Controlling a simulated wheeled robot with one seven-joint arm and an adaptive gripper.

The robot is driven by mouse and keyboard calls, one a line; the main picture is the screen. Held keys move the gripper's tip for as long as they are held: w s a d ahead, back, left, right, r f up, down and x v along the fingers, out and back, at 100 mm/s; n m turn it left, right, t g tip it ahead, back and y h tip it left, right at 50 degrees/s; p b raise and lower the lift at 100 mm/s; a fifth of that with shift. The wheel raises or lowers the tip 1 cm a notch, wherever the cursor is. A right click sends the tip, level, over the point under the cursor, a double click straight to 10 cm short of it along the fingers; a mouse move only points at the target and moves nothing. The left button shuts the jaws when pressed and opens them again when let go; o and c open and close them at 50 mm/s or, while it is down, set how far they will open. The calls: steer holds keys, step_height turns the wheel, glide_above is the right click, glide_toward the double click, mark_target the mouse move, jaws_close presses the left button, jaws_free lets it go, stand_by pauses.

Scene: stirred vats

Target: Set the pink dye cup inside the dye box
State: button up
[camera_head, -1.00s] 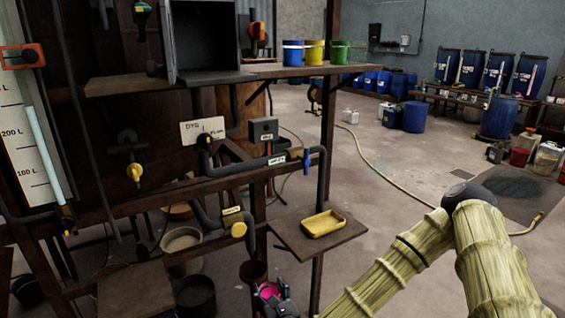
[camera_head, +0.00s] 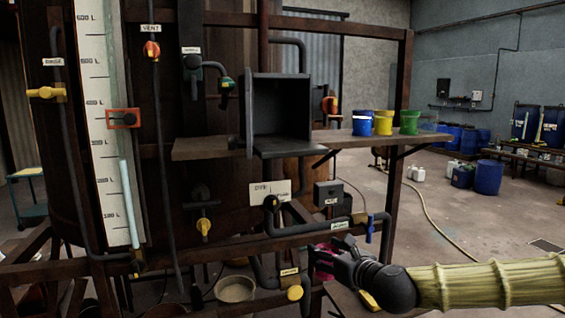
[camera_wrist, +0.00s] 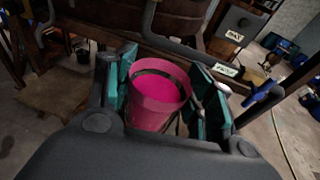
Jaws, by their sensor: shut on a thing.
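The pink dye cup (camera_wrist: 158,97) is upright between the green-padded fingers of my gripper (camera_wrist: 163,76), which is shut on it, in the wrist view. Its inside looks bright pink. In the head view, my gripper (camera_head: 336,260) is at lower right of centre, and only a bit of the pink cup (camera_head: 320,256) shows, partly hidden by the fingers. The dye box (camera_head: 281,108) is a dark grey box with its open front facing me, on the wooden shelf. My gripper is below it and to its right.
Blue (camera_head: 362,123), yellow (camera_head: 383,122) and green (camera_head: 408,122) cups stand on the shelf (camera_head: 345,138) right of the box. A grey pipe, a blue-handled valve (camera_head: 370,228) and a yellow knob (camera_head: 295,293) are near my gripper. A yellow tray (camera_head: 369,300) is partly hidden below my arm.

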steer(key=s+a+r+n+g+y, duration=0.1)
steer(key=s+a+r, duration=0.2)
steer(key=r, duration=1)
steer(key=s+a+r+n+y, duration=0.1)
steer(key=s+a+r, duration=0.15)
steer(key=r, duration=1.05)
steer(key=s+a+r+n+g+y, duration=0.1)
steer(key=s+a+r, duration=0.15)
steer(key=r, duration=0.95)
steer(key=shift+w+a+f+b, duration=0.4)
steer(key=shift+w+a+f, duration=0.3)
steer(key=shift+w, duration=1.75)
steer(key=shift+w+a+f+b, duration=0.45)
steer(key=shift+w+f, duration=0.4)
steer(key=shift+w, duration=1.65)
steer(key=shift+w+a+f+b, duration=0.35)
steer(key=shift+w+a+f, duration=0.35)
steer(key=shift+w, duration=1.75)
steer(key=shift+s, duration=0.1)
steer(key=shift+d+f, duration=0.1)
steer(key=o, duration=1.1)
